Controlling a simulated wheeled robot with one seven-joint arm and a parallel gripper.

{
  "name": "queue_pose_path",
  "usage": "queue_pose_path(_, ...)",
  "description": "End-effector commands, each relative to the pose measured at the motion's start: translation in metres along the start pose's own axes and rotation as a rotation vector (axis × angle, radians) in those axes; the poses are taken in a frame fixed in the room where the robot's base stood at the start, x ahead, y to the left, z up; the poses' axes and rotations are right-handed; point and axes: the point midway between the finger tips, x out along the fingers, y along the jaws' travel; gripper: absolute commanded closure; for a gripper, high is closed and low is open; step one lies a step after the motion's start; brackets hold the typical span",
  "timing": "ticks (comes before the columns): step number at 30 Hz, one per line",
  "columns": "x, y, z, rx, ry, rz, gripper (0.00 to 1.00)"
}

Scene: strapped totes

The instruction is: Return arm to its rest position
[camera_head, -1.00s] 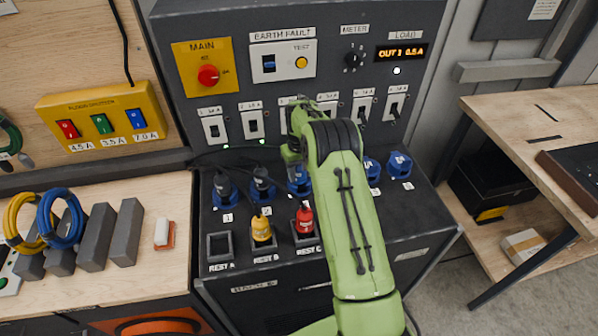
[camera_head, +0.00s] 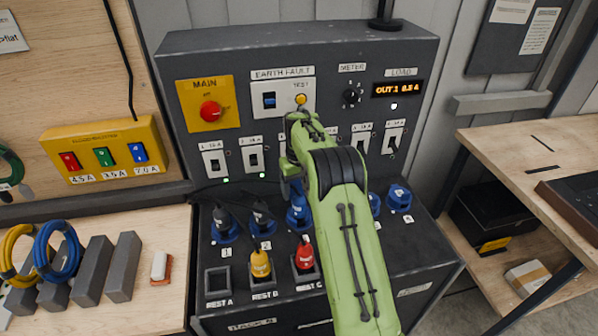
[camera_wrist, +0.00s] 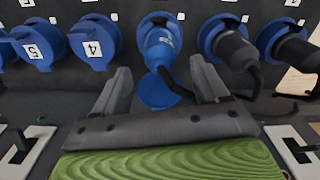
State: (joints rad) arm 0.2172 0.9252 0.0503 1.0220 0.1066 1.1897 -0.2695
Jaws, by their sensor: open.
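My green arm (camera_head: 345,235) reaches up over the black test panel, its wrist just below the yellow test button. My gripper (camera_wrist: 160,80) is open in the wrist view, with nothing between its two grey fingers. A blue plug (camera_wrist: 160,45) sits in a socket beyond the fingertips, apart from them; its blue socket flap (camera_wrist: 158,90) shows between the fingers. In the head view the blue plug (camera_head: 298,212) shows just left of my arm, and the fingers are mostly hidden.
Dark plugs stand in sockets 1 (camera_head: 224,222) and 2 (camera_head: 262,218). A yellow plug (camera_head: 260,264) and a red plug (camera_head: 304,254) sit in rests B and C; rest A (camera_head: 219,283) is empty. Several breaker switches (camera_head: 253,158) line the panel face. A wooden bench (camera_head: 535,160) stands right.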

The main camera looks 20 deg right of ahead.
Motion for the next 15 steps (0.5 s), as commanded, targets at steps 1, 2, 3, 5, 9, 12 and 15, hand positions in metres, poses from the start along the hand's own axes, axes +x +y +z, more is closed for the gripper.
queue_pose_path(1, -0.017, 0.0, -0.001, 0.0, 0.006, 0.002, 0.27)
queue_pose_path(2, -0.026, 0.0, -0.001, -0.001, 0.005, 0.001, 0.27)
queue_pose_path(3, -0.037, 0.0, -0.001, -0.001, 0.005, 0.001, 0.27)
queue_pose_path(5, -0.052, 0.0, -0.001, -0.001, 0.005, 0.001, 0.27)
queue_pose_path(9, -0.075, 0.0, -0.001, 0.0, 0.002, 0.0, 0.27)
queue_pose_path(12, -0.082, 0.0, 0.0, 0.0, 0.001, 0.0, 0.27)
queue_pose_path(15, -0.082, 0.0, 0.0, 0.0, 0.0, 0.0, 0.27)
